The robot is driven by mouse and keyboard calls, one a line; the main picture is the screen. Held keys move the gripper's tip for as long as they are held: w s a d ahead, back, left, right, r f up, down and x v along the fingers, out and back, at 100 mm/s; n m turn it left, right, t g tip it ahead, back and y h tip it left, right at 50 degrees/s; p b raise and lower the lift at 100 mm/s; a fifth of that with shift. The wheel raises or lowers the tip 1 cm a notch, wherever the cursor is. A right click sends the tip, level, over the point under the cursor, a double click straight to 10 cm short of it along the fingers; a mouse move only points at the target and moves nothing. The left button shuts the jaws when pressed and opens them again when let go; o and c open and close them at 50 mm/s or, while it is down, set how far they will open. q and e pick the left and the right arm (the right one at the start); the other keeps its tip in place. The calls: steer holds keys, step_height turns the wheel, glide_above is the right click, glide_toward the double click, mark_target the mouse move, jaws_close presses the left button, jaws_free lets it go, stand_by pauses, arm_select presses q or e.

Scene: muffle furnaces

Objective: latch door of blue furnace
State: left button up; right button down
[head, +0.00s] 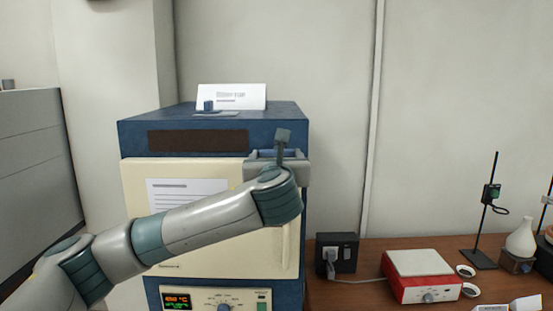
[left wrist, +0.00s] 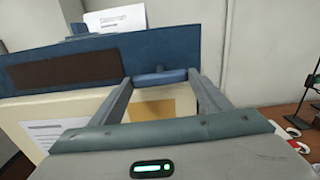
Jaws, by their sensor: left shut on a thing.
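The blue furnace (head: 215,113) stands in the middle of the head view with its cream door (head: 215,258) across its front. The door looks closed or nearly so; I cannot tell whether it is fully flush. My left gripper (head: 265,153) is at the door's upper right corner. In the left wrist view its fingers (left wrist: 160,80) reach to both ends of a short blue bar, the latch handle (left wrist: 160,77), and are shut on it. My left arm hides part of the door and the latch area. My right gripper is not in view.
A white sign (head: 235,95) stands on the furnace top. A control panel (head: 215,301) with a lit display is below the door. To the right, a black socket box (head: 337,256), a red hotplate (head: 425,280) and a stand (head: 486,215) are on the wooden bench.

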arm_select(q)
steer(key=n+b, duration=1.3)
steer(key=n, duration=0.4)
steer(key=shift+n+b, duration=0.3)
steer(key=shift+b, duration=0.1)
steer(key=o, duration=1.1)
steer(key=shift+c, duration=0.2)
steer(key=shift+s, duration=0.1)
